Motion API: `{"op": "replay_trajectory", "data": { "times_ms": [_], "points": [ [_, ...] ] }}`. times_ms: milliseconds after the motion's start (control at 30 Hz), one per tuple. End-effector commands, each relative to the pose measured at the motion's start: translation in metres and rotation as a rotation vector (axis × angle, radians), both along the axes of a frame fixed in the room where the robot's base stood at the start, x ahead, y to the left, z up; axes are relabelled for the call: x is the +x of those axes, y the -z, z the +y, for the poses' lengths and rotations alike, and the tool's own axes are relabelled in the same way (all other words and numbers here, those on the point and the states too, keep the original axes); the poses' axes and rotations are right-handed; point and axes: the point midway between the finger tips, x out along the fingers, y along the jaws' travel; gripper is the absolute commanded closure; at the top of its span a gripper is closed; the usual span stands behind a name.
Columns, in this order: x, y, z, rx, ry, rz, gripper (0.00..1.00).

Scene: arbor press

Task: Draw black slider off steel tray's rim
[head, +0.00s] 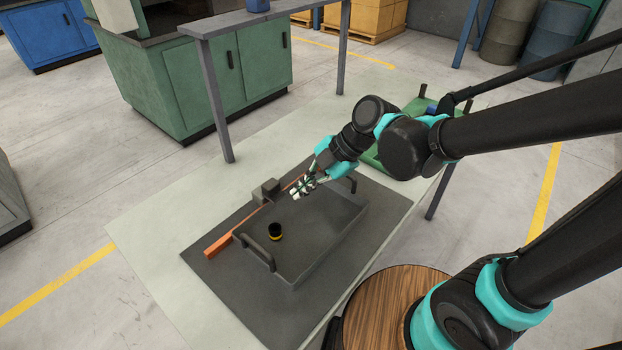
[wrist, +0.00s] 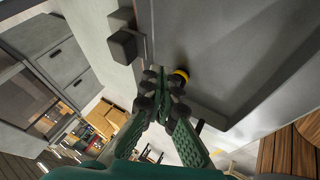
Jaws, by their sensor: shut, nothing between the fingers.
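The steel tray (head: 325,226) is a dark grey, shallow tray with a handle at each end. A dark block that looks like the black slider (head: 269,188) sits at the tray's far-left rim. In the wrist view the slider (wrist: 123,46) is a dark block beside the tray's edge (wrist: 150,40), left of the fingers. My gripper (head: 301,188) hangs over the tray's far part, to the right of the slider and apart from it. In the wrist view my gripper (wrist: 160,92) is shut and empty. How the slider seats on the rim is unclear.
A black cup-like piece with a yellow band (head: 275,232) is in the tray near its left handle. An orange bar (head: 222,244) lies along the tray's far-left side on a dark mat (head: 225,275). A raised grey shelf (head: 245,20) stands behind. The pale tabletop (head: 150,225) is clear at left.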

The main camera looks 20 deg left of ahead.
Motion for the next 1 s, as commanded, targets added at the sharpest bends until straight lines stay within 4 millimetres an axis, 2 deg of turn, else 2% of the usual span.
{"op": "replay_trajectory", "data": {
  "times_ms": [167, 433, 1000],
  "points": [
    [-0.004, 0.018, 0.014, 0.0, -0.002, -0.001, 1.0],
    [0.009, 0.016, 0.043, 0.0, -0.001, -0.001, 1.0],
    [0.013, 0.016, 0.052, 0.0, 0.0, 0.0, 1.0]
  ]
}}
